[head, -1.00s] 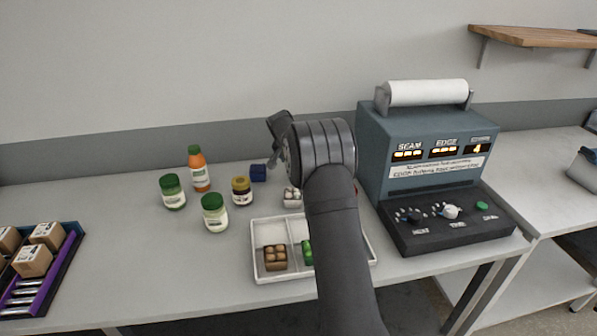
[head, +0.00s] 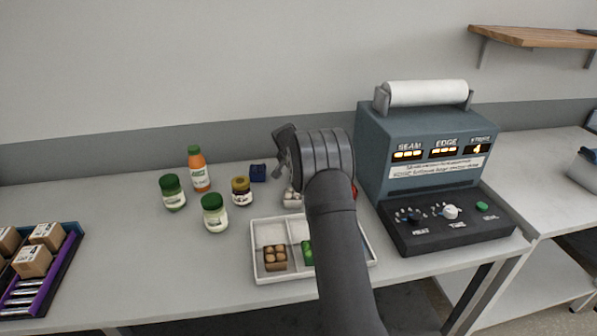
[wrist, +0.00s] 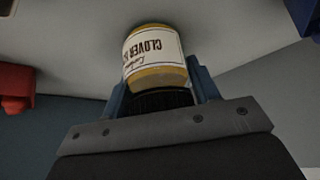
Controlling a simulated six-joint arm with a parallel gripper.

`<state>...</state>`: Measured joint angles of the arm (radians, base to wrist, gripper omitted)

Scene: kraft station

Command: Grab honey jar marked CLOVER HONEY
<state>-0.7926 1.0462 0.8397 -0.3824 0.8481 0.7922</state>
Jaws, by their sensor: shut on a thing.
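The honey jar (wrist: 155,55) with amber contents and a cream label reading "CLOVER H…" shows in the wrist view, its label upside down there. My gripper (wrist: 160,88) is shut on it, with a blue finger on each side. In the head view my gripper is mostly hidden behind my dark wrist, and the held jar cannot be seen. I cannot tell whether the jar touches the table.
A white divided tray (head: 254,252) is in front. A sealing machine (head: 425,150) stands right.

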